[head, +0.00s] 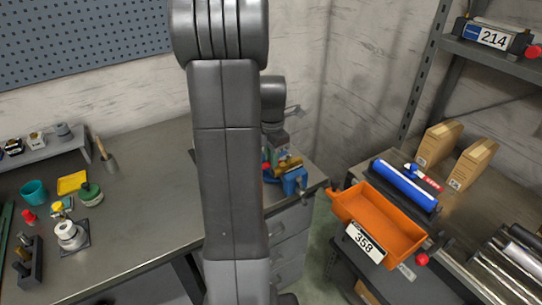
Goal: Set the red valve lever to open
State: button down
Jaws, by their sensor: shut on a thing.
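A brass-coloured valve (291,162) sits at a blue vise (294,183) on the right end of the workbench. A small red part, which looks like the red valve lever (265,167), shows just left of the valve, mostly hidden behind my arm. My gripper (275,150) reaches down from behind my arm right at the valve. It is shut on what looks like the red lever. The fingertips are small and partly hidden, so the exact grip and the lever's angle cannot be made out.
The workbench (140,185) holds a teal cup (34,192), a yellow tray (72,183) and small fittings at left. An orange bin (378,222) labelled 358, a blue roll (404,185) and cardboard boxes (438,143) stand on the right. A wall is close behind the valve.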

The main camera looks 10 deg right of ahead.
jog(key=c, duration=1.3)
grip_release()
notch_tip(320, 180, up, 14)
jog(key=shift+f+b, duration=0.1)
jog(key=shift+b, duration=0.2)
notch_tip(320, 180, down, 14)
jog(key=shift+r+p, duration=0.1)
jog(key=shift+p, duration=0.2)
